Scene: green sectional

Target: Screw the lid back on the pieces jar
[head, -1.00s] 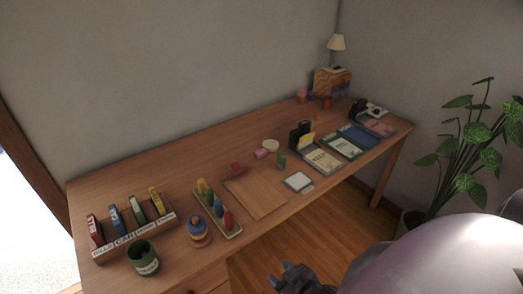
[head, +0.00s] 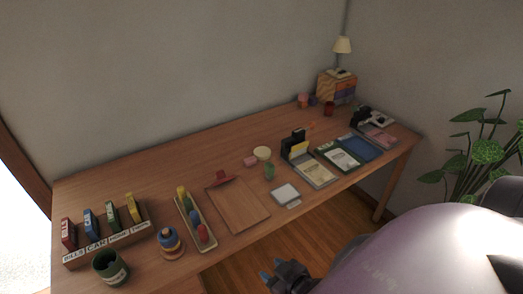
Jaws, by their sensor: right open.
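A dark green open pot with a pale label (head: 110,267) stands at the desk's near left corner. My right gripper (head: 270,277) is open and empty in front of the desk's near edge, low in the view, apart from everything on the desk. My left gripper is out of view.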

